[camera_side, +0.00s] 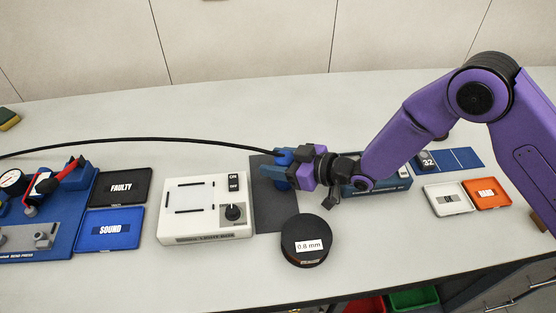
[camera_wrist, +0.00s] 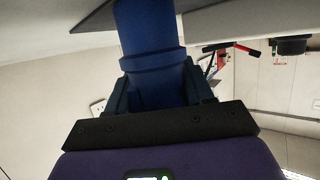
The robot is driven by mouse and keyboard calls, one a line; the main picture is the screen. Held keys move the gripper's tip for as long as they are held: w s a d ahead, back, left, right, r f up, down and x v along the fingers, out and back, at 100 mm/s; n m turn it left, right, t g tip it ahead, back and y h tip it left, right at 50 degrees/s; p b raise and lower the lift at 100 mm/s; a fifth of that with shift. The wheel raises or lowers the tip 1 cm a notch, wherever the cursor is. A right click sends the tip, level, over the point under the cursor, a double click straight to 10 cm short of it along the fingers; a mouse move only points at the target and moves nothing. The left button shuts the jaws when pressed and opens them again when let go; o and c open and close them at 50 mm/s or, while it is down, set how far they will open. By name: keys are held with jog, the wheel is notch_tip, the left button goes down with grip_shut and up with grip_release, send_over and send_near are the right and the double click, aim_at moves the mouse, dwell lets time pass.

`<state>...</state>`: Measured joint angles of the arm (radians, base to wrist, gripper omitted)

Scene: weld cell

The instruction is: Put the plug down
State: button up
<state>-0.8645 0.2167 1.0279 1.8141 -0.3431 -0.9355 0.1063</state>
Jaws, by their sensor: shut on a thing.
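The plug (camera_side: 283,157) is blue, with a long black cable running off to the left in the side view. My gripper (camera_side: 290,170) is shut on it, just above or at the dark grey mat (camera_side: 272,213) right of the white box. I cannot tell whether the plug touches the mat. In the wrist view the blue plug body (camera_wrist: 150,55) fills the space between the fingers of my gripper (camera_wrist: 160,90). The lower side of the plug is hidden by the gripper in the side view.
A white box (camera_side: 180,232) with ON/OFF switches and a knob stands left of the mat. A black 0.8 mm spool (camera_side: 304,232) sits in front. FAULTY (camera_side: 121,172) and SOUND (camera_side: 110,243) trays lie left. White (camera_side: 447,207) and orange (camera_side: 486,204) trays lie right.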

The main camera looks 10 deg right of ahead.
jog(key=o, duration=1.2)
jog(key=shift+d+r, duration=0.1)
jog(key=shift+r, duration=0.05)
jog(key=v, duration=1.2)
jog(key=s+d+r+g+h, duration=0.2)
jog(key=s+d+r+h, duration=0.1)
jog(key=s+d, duration=0.5)
jog(key=s+d+r+n+g+h, duration=0.1)
jog(key=s+d+r+g+h, duration=0.2)
jog(key=s+d, duration=0.6)
jog(key=s+d+r+g+h, duration=0.3)
jog(key=s+d, duration=0.6)
jog(key=d, duration=0.6)
jog(key=shift+d+r+n+h, duration=0.35)
jog(key=shift+n+h, duration=0.05)
jog(key=shift+h, duration=0.6)
